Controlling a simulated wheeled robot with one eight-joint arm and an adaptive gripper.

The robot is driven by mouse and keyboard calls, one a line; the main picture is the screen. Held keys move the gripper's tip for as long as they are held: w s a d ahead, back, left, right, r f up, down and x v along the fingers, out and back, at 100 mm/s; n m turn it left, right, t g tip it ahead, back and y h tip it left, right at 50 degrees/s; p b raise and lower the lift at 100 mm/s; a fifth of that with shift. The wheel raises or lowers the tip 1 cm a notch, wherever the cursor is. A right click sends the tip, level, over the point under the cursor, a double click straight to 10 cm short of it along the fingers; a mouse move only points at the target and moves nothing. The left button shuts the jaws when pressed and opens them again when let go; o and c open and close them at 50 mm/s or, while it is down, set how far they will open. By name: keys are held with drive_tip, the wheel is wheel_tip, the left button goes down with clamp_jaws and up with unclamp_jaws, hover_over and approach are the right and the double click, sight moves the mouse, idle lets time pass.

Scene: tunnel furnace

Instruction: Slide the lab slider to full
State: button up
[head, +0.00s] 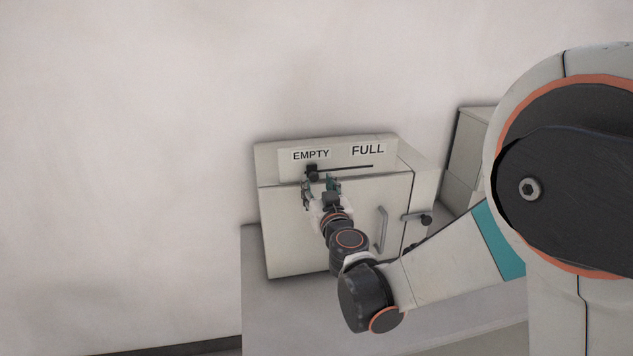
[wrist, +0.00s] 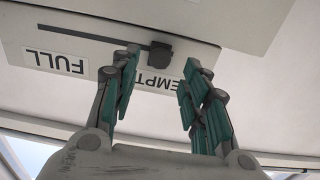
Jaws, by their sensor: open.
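The lab slider's black knob (head: 312,173) sits at the left end of its dark horizontal slot (head: 350,168), under the EMPTY label (head: 311,155). The FULL label (head: 368,150) is to the right, above the slot's other end. In the wrist view the picture is turned over, and the knob (wrist: 160,50) shows beyond and between the fingertips, with the FULL label at left. My gripper (head: 322,182) is open just below the knob in the head view. In the wrist view my gripper (wrist: 160,72) has its teal-padded fingers apart, with nothing held between them. Whether any finger touches the knob I cannot tell.
The slider is on the upper front of a white furnace cabinet (head: 285,240) on a pale bench (head: 254,300). Its door has a vertical handle (head: 382,230), and a dark-knobbed lever (head: 426,220) sticks out at right. Another pale box (head: 466,150) stands behind. A bare wall is at left.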

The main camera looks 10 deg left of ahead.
sight(314, 177)
drive_tip(key=shift+x, duration=1.8)
clamp_jaws()
drive_tip(key=w+d, duration=0.1)
drive_tip(key=d, duration=0.4)
drive_tip(key=w+d+b, duration=0.1)
drive_tip(key=w+d, duration=0.1)
drive_tip(key=d, duration=0.3)
drive_tip(key=w+d+b, duration=0.1)
drive_tip(key=w+d, duration=0.1)
drive_tip(key=d, duration=0.3)
drive_tip(key=shift+d, duration=0.3)
unclamp_jaws()
drive_tip(key=shift+d, duration=0.15)
drive_tip(key=v, duration=1.2)
